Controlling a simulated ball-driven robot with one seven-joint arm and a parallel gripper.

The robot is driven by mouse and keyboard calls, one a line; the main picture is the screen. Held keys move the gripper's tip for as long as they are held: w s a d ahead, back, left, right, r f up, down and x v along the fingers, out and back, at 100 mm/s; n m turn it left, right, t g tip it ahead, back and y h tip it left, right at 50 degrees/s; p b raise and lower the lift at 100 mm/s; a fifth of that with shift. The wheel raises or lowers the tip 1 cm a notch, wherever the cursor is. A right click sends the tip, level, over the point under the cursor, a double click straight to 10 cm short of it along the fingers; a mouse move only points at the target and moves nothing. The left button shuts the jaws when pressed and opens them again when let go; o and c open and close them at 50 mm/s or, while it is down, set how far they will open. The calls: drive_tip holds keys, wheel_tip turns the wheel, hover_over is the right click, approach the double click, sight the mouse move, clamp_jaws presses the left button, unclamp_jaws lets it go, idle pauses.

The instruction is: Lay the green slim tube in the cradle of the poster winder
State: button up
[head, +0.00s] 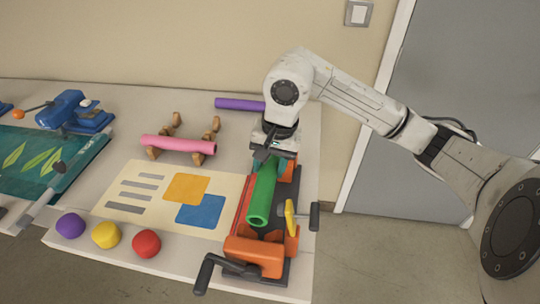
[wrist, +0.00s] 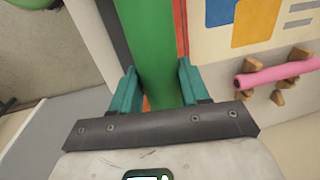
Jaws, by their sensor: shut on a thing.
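The green slim tube (head: 262,197) is in my gripper (head: 271,160), over the poster winder (head: 256,250), an orange and dark machine with crank handles at the table's right end. The tube lies lengthwise along the winder, and its open end faces the front. In the wrist view the green tube (wrist: 150,45) runs between the teal fingers of my gripper (wrist: 158,85), which are closed on its sides. I cannot tell whether the tube touches the cradle, as the tube itself hides it.
A pink tube (head: 178,144) lies on wooden stands, and a purple tube (head: 240,104) lies behind. A printed poster (head: 150,185) lies left of the winder. Purple (head: 71,225), yellow (head: 106,234) and red (head: 146,243) balls line the front edge. A blue device (head: 75,112) stands at left.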

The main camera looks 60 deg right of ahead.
wheel_tip(320, 180, down, 8)
drive_tip(key=b, duration=0.3)
drive_tip(key=shift+f+b, duration=0.1)
drive_tip(key=shift+b, duration=0.25)
idle(0.4)
drive_tip(key=o, duration=1.1)
drive_tip(key=shift+o, duration=0.2)
drive_tip(key=r, duration=0.3)
drive_tip(key=s+r+b, duration=0.1)
drive_tip(key=r, duration=0.6)
drive_tip(key=shift+s+d+r, duration=0.3)
drive_tip(key=shift+r, duration=0.05)
